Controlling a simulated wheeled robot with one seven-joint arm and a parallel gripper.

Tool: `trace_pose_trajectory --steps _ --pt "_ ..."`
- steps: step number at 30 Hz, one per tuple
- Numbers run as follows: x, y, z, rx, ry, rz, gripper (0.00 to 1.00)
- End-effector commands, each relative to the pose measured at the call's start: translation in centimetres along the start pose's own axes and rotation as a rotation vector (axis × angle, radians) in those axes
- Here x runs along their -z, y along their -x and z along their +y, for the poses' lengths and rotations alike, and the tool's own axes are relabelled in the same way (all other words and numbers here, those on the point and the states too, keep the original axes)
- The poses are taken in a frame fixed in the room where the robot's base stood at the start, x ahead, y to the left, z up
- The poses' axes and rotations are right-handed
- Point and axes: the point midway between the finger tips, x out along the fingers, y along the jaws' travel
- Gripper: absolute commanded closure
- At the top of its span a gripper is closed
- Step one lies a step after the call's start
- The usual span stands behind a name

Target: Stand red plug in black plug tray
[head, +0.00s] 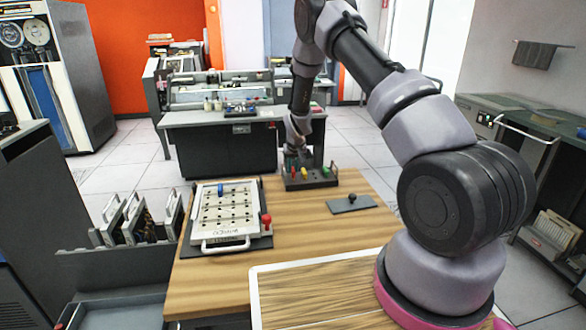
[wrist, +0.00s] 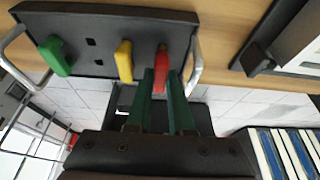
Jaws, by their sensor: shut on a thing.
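The red plug (wrist: 161,68) is between the two green fingers of my gripper (wrist: 161,78), which is shut on it. The black plug tray (wrist: 75,28) fills the top left of the wrist view and also shows in the head view (head: 313,182) at the table's far edge. The red plug's far end meets the tray at the right end of its row, in line with the yellow plug (wrist: 124,62) and the green plug (wrist: 55,56). I cannot tell whether it is fully seated. In the head view my gripper (head: 296,160) is low over the tray's left part.
A white plugboard (head: 225,215) with a blue plug (head: 220,189) lies at the left of the wooden table, with a red-knobbed lever (head: 266,219) beside it. A dark plate with a knob (head: 351,203) lies right of the tray. The wood between them is clear.

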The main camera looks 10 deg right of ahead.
Motion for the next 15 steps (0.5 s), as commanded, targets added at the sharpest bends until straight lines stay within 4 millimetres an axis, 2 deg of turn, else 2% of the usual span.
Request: trace_pose_trajectory --steps 15 --pt "-0.14 -0.35 0.0 0.0 0.0 0.0 1.0"
